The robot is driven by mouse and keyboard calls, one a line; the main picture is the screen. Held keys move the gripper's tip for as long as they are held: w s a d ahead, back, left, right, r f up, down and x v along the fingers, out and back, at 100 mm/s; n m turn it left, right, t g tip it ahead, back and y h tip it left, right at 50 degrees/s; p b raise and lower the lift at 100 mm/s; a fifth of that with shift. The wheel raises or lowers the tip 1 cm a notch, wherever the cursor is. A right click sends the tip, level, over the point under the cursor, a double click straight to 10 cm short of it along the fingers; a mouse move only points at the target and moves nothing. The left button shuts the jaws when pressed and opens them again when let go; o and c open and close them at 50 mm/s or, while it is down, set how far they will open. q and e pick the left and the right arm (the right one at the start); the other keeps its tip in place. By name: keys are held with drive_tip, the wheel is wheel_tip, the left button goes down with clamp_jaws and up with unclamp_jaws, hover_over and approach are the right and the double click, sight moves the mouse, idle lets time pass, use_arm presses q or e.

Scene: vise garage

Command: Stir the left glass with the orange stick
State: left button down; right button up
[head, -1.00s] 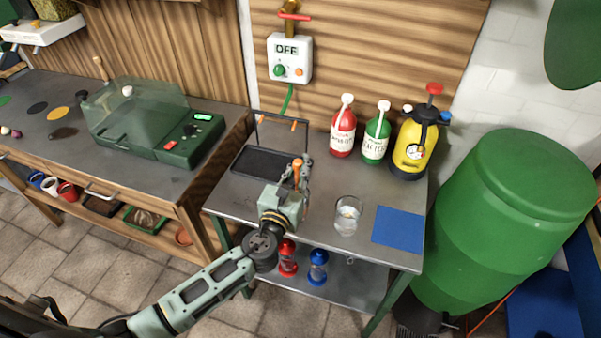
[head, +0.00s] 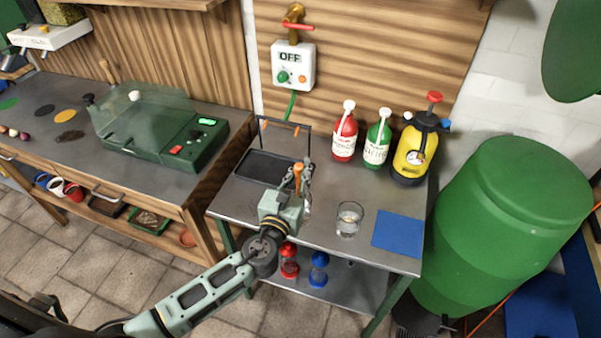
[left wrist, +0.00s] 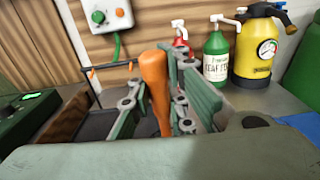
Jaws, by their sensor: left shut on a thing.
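My left gripper (head: 301,178) is shut on the orange stick (head: 297,171) above the metal table. In the left wrist view the orange stick (left wrist: 155,88) stands nearly upright between the fingers, and its lower end is hidden. A clear glass (head: 349,219) with some liquid or clear content stands on the table to the right of the gripper, apart from it. My right gripper is not in view.
A black tray (head: 262,167) with a rack stands at the table's back left. A red bottle (head: 344,138), a green bottle (head: 376,143) and a yellow sprayer (head: 413,152) stand along the back. A blue mat (head: 398,233) lies at the right. Two hourglasses are on the lower shelf.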

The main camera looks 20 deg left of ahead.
sight(301, 163)
use_arm(q)
drive_tip(key=shift+r+p, duration=2.95)
drive_tip(key=shift+r, duration=0.35)
wheel_tip(301, 163, up, 5)
drive_tip(key=p, duration=0.5)
drive_tip(key=shift+r, duration=0.1)
